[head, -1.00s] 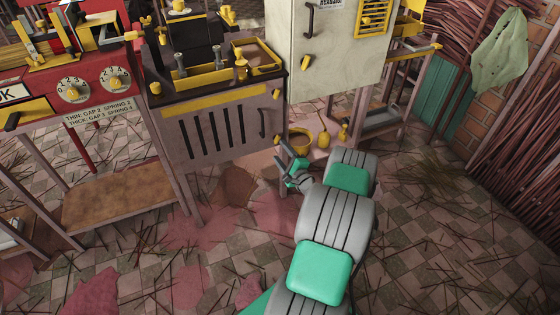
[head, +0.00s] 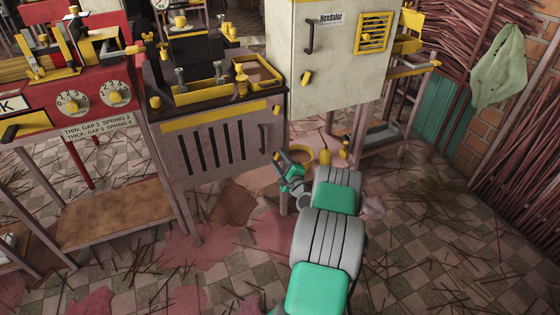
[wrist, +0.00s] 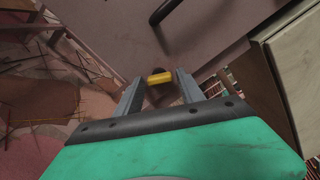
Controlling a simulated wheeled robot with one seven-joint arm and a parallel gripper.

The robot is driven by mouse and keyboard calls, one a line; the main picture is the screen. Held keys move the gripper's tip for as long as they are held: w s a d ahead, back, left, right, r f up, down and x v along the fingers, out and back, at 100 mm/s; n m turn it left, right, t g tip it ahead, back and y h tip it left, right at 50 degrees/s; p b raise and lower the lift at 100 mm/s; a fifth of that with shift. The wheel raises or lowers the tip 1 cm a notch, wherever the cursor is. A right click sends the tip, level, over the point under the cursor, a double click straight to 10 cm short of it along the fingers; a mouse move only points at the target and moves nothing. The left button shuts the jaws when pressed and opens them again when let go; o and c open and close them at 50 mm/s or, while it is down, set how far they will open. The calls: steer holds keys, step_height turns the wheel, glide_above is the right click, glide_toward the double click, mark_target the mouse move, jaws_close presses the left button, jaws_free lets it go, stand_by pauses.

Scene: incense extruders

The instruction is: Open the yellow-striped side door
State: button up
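The side door (head: 240,138) is a mauve-brown panel with black vent slots and a yellow stripe along its top. It looks closed. A dark bar handle (head: 262,138) stands at its right side and also shows at the top of the wrist view (wrist: 165,10). My gripper (head: 281,158) is at the door's lower right corner, below the handle. In the wrist view, its two fingers (wrist: 158,77) are apart, with a small yellow latch piece (wrist: 160,78) on a dark mount between their tips. I cannot tell whether they touch it.
A pale cabinet (head: 335,75) with its own handle and yellow latch stands close on the right. A red machine with dials (head: 90,98) is on the left. The tiled floor in front is open, strewn with sticks.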

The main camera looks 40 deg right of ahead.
jaws_close()
stand_by(1.1)
